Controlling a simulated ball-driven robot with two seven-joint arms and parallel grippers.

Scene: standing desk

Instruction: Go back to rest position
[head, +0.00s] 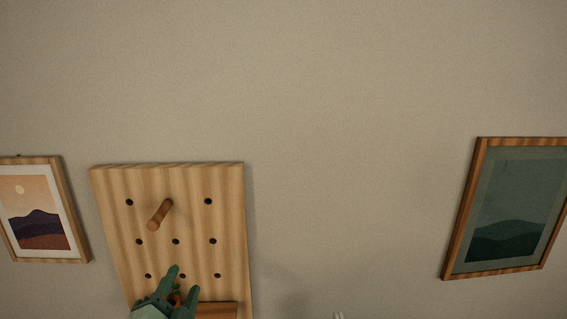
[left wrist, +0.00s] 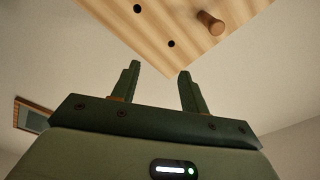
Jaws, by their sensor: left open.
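My left gripper (head: 182,284) is at the bottom of the head view, in front of the lower part of the wooden pegboard (head: 228,190). Its two green fingers are apart with no object held between them. In the left wrist view the open fingers (left wrist: 159,82) point toward the board's edge (left wrist: 165,62). One wooden peg (head: 159,214) sticks out of the upper middle of the board, and a peg (left wrist: 210,22) also shows in the left wrist view. My right gripper is not clearly in view; only a small pale tip shows at the bottom edge of the head view.
A framed mountain picture (head: 38,212) hangs left of the board. A framed green picture (head: 507,208) hangs at the far right. The wall between board and right picture is bare.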

